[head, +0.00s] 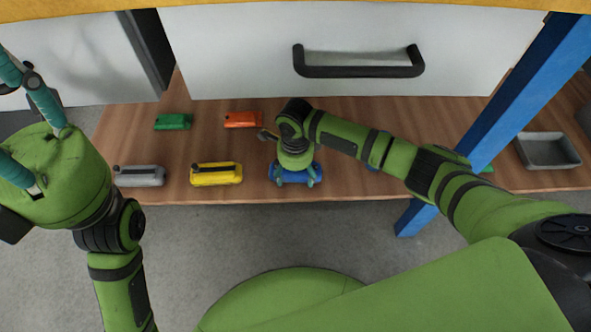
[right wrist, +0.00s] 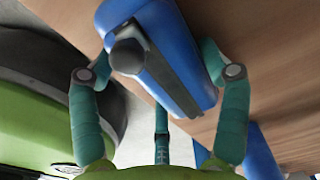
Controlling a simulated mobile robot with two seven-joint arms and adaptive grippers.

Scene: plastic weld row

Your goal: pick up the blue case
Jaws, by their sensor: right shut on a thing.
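The blue case (head: 293,173) lies near the front edge of the wooden shelf in the head view, partly hidden under my right gripper (head: 296,182). In the right wrist view the blue case (right wrist: 165,50) sits between the teal fingers of my right gripper (right wrist: 160,75). The gripper is shut on the case, with a finger at each side. A dark strip and a dark round knob show on the case. My left gripper (head: 22,120) is at the left of the head view, away from the cases; its fingertips are not clearly shown.
Grey (head: 139,177) and yellow (head: 217,174) cases lie left of the blue one. Green (head: 173,122) and orange (head: 242,120) cases lie behind. A grey tray (head: 547,150) is at far right, past a blue post (head: 520,90). A white drawer (head: 350,50) overhangs the shelf.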

